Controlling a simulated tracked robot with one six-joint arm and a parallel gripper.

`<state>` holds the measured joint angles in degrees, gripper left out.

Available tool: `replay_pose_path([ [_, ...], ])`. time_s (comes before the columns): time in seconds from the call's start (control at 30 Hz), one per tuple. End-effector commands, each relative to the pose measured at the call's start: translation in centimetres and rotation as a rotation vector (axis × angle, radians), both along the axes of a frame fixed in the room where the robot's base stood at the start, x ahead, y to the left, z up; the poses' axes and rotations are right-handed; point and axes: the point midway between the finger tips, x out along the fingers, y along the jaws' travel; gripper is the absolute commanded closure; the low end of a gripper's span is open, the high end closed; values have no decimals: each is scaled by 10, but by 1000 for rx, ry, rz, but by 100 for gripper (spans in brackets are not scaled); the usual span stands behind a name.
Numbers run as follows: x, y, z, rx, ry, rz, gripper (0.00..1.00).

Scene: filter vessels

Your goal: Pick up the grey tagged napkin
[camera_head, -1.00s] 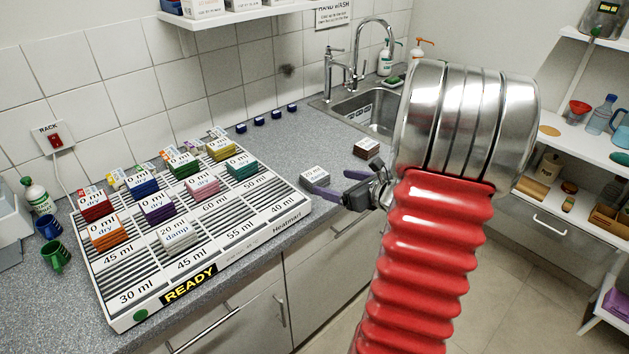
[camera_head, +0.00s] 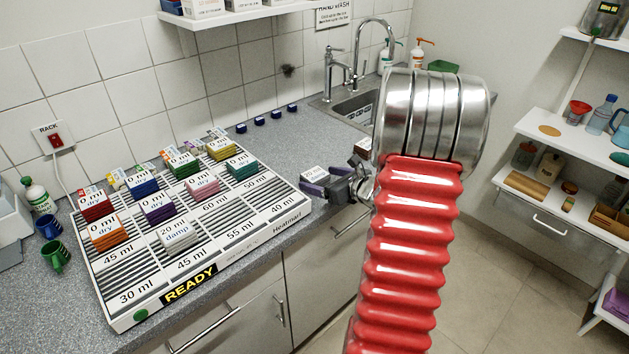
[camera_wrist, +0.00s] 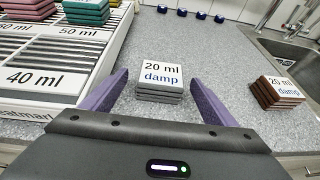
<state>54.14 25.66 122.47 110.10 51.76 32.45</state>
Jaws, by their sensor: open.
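The grey napkin (camera_wrist: 160,84) is a folded stack with a white tag reading "20 ml damp". It lies on the speckled counter right of the rack and also shows in the head view (camera_head: 314,174), partly covered by my gripper. My gripper (camera_wrist: 158,90) is open, with one purple finger on each side of the napkin in the wrist view. In the head view my gripper (camera_head: 322,184) is low over the counter at the napkin. I cannot tell whether the fingers touch it.
A brown napkin (camera_wrist: 279,90) tagged "20 ml damp" lies to the right, near the sink (camera_wrist: 293,62). The heated rack (camera_head: 215,240) with several coloured tagged napkins is to the left. Several small blue blocks (camera_head: 275,116) stand by the wall. Counter behind the grey napkin is clear.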

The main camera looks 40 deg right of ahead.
Motion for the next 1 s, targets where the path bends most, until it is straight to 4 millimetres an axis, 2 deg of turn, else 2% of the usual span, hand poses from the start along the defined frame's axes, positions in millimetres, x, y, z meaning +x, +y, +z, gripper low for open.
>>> replay_pose_path([
  [0.2,26,-2,-12,1,0,2,20],
  [0.3,33,-2,-15,-1,0,1,20],
  [0.87,34,-3,-15,0,0,-1,20],
  [1.0,34,-3,-15,0,0,-1,29],
])
